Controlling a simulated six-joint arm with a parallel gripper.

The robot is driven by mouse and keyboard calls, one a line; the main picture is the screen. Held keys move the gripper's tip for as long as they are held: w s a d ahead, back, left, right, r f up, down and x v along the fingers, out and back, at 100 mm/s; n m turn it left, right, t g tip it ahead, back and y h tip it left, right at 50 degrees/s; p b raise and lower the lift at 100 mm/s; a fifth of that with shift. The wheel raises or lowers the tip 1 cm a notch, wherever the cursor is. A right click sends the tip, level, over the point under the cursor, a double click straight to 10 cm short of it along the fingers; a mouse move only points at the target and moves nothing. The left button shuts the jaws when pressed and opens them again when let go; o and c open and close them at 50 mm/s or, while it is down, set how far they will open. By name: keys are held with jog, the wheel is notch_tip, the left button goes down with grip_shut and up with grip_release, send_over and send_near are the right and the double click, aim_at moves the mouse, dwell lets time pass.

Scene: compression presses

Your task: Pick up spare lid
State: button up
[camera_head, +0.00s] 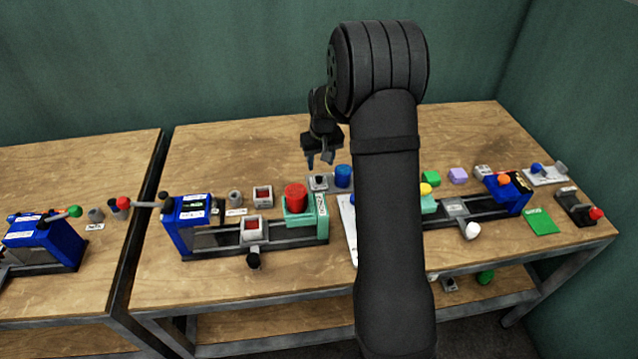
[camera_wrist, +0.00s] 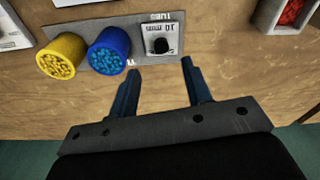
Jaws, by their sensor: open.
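The spare lid appears to be a small pale square plate with a black knob (camera_head: 318,182). It lies flat on a grey label strip, and it also shows in the wrist view (camera_wrist: 160,42), where the strip's lettering is only partly readable. My gripper (camera_head: 319,160) is open and empty above the table near the lid. In the wrist view my fingers (camera_wrist: 160,68) point toward the lid, with the knob roughly centred between the fingertips. The fingers look apart from the lid.
A blue cup of blue pellets (camera_wrist: 109,50) stands beside the lid, with a yellow cup (camera_wrist: 62,55) beyond it. A red-filled square box (camera_wrist: 288,14) is at upper right. In the head view, a press with a red cylinder (camera_head: 295,198) stands in front; my arm hides part of the table.

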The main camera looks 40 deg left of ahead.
aim_at(319, 177)
jog(key=shift+a+f, duration=0.2)
jog(key=shift+f, duration=2.8)
grip_shut()
